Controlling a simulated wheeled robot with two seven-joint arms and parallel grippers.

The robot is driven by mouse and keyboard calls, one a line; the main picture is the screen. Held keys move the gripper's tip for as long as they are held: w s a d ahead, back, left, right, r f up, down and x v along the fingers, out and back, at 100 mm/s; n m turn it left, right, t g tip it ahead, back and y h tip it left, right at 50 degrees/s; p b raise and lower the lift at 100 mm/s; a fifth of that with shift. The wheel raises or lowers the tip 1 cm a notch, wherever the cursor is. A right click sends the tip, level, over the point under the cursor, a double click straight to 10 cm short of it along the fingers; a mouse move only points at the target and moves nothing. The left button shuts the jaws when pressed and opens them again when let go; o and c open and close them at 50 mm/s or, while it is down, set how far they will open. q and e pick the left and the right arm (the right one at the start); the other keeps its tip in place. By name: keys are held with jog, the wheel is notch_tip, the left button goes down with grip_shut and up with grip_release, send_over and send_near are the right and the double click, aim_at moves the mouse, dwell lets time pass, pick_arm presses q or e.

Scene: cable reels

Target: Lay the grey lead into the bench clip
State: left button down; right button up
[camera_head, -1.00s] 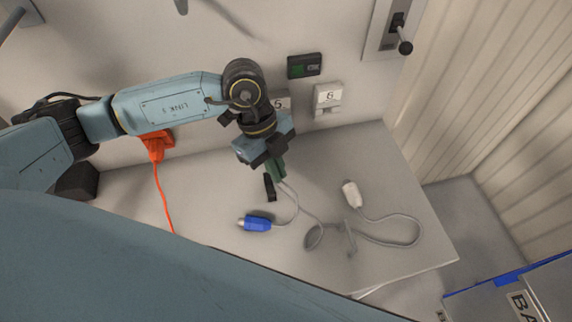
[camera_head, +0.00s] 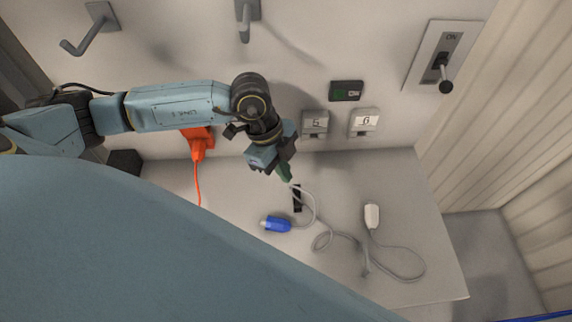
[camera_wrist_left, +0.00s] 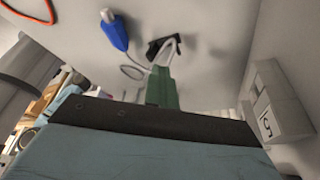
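The grey lead (camera_head: 314,205) runs from a blue plug (camera_head: 276,224) up to my left gripper (camera_head: 287,178), then back down in loops across the bench to a white plug (camera_head: 372,215). My left gripper's green fingertips look shut on a middle stretch of the lead; it also shows in the left wrist view (camera_wrist_left: 162,88). The small black bench clip (camera_head: 297,199) is just below and right of the fingertips. In the wrist view two lead strands cross in front of the clip (camera_wrist_left: 155,48); I cannot tell whether the lead sits inside it. My right gripper is out of view.
Sockets marked 5 (camera_head: 315,123) and 6 (camera_head: 364,122) and a dark green-lit panel (camera_head: 346,91) are on the wall behind the bench (camera_head: 400,180). An orange plug (camera_head: 198,143) and its cord are at the left. A switch (camera_head: 443,68) is at upper right.

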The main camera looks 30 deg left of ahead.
pick_arm(q)
jog(key=a+r+n+p, duration=0.1)
jog(key=n+p, duration=0.1)
jog(key=p, duration=0.1)
jog(key=s+a+r+n+t+p, duration=0.1)
jog(key=r+n+p, duration=0.1)
jog(key=p, duration=0.1)
jog(key=s+a+r+n+t+p, duration=0.1)
jog(key=n+p, duration=0.2)
jog(key=shift+r+y+p, duration=0.15)
jog(key=shift+y+p, duration=0.15)
jog(key=shift+p, duration=0.05)
dwell(0.3)
jog(key=shift+s+a+r+p, duration=0.3)
jog(key=shift+a+r+p, duration=0.1)
jog(key=shift+a+r, duration=0.25)
jog(key=shift+s+a+r+p, duration=0.25)
jog(key=shift+a+r+p, duration=0.25)
jog(key=shift+r, duration=0.2)
jog(key=shift+s+a+r+p, duration=0.3)
jog(key=shift+a+r+p, duration=0.05)
jog(key=shift+a+r, duration=0.3)
